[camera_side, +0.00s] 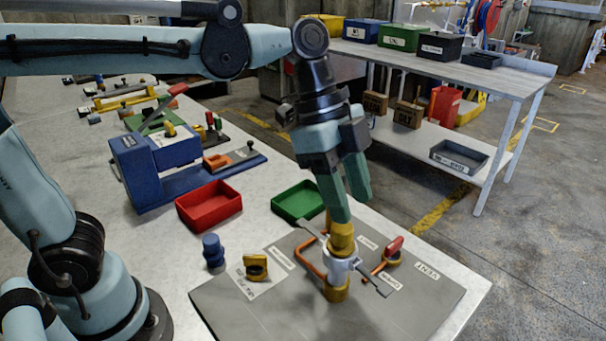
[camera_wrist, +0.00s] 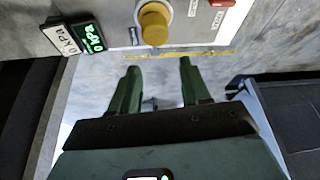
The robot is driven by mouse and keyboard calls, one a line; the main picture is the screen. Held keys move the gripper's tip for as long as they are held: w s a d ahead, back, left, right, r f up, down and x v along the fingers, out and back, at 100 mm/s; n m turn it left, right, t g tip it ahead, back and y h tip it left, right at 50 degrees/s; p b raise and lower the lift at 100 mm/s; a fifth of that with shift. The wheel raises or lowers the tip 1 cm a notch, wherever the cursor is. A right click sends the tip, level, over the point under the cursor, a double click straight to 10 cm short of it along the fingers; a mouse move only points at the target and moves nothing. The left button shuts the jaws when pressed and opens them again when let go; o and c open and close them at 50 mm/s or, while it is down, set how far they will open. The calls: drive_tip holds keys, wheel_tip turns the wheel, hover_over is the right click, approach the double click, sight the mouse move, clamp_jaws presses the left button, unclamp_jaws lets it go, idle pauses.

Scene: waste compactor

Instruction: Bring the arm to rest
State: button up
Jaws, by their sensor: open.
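My gripper (camera_side: 349,208) points down over the grey mat at the front of the bench, just above a yellow-topped metal fitting (camera_side: 341,240). Whether it touches the fitting I cannot tell in the side view. In the wrist view my gripper's two green fingers (camera_wrist: 158,68) stand apart with nothing between them. Ahead of them is a round yellow knob (camera_wrist: 154,24) on a pale panel. My arm reaches in from the left, bent down at the wrist.
A blue peg (camera_side: 213,250), red tray (camera_side: 209,206), green tray (camera_side: 297,202) and blue fixture (camera_side: 160,165) are close by. A kPa display (camera_wrist: 88,38) is at upper left in the wrist view.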

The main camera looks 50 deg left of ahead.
drive_tip(key=s+a+f+n+t+y, duration=0.1)
drive_tip(key=a+f+n+t+y, duration=0.1)
drive_tip(key=a+n, duration=0.6)
drive_tip(key=s+a+f+n+t+y, duration=0.2)
drive_tip(key=a+f+n+t, duration=0.2)
drive_tip(key=a+n, duration=0.4)
drive_tip(key=shift+a+f+y, duration=0.25)
drive_tip(key=shift+f+y, duration=0.05)
drive_tip(key=shift+f, duration=0.3)
